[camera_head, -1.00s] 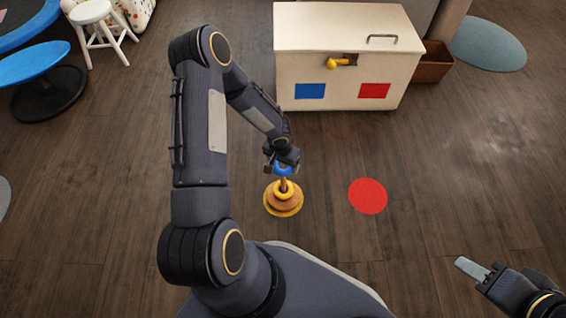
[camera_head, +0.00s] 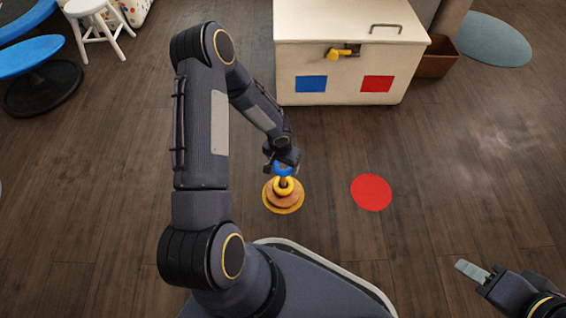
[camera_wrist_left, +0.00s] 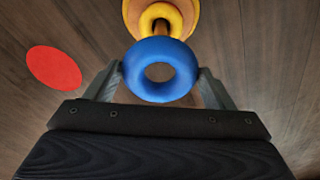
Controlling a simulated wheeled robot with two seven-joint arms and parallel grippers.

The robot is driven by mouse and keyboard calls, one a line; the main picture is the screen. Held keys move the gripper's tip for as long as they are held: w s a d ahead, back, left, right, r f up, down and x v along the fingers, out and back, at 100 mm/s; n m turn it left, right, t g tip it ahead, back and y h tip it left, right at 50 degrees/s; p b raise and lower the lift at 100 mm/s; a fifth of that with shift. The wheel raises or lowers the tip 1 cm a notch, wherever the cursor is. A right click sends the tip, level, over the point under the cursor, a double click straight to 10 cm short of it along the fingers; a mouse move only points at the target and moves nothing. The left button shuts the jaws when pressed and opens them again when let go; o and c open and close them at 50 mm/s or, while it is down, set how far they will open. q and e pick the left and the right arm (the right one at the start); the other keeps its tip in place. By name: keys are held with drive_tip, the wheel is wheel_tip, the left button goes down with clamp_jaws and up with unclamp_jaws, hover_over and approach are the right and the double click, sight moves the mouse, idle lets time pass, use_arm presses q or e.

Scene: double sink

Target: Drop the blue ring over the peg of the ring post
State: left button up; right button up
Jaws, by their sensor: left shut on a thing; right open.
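The blue ring (camera_head: 283,170) is held in my left gripper (camera_head: 281,164), above the ring post. In the left wrist view the blue ring (camera_wrist_left: 134,70) sits between the two fingers (camera_wrist_left: 160,76), and its open hole shows dark floor with no peg in it. The ring post (camera_head: 284,203) has a round wooden base and a yellow ring (camera_head: 289,189) around its peg. In the left wrist view the peg (camera_wrist_left: 161,28) shows just past the ring's far edge, partly hidden by it. My right gripper (camera_head: 475,272) is open and empty at the lower right.
A red disc (camera_head: 371,192) lies on the floor right of the post. A cream chest (camera_head: 345,65) with a yellow latch stands behind. A brown box (camera_head: 437,60) is beside it. A blue stool (camera_head: 28,56) and a white stool (camera_head: 95,30) are at the upper left.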

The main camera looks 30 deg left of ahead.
use_arm(q)
wheel_tip(320, 180, down, 2)
drive_tip(key=shift+f+b, duration=0.1)
drive_tip(key=shift+b, duration=0.55)
drive_tip(key=shift+f, duration=1.15)
drive_tip(key=o, duration=1)
drive_tip(key=r+p, duration=0.1)
drive_tip(key=r, duration=0.1)
drive_tip(key=r+p, duration=0.1)
drive_tip(key=r, duration=0.1)
drive_tip(key=r+p, duration=0.1)
drive_tip(key=r, duration=0.1)
drive_tip(key=shift+s+r+p, duration=0.3)
drive_tip(key=shift+s+r, duration=0.15)
drive_tip(key=shift+r, duration=0.4)
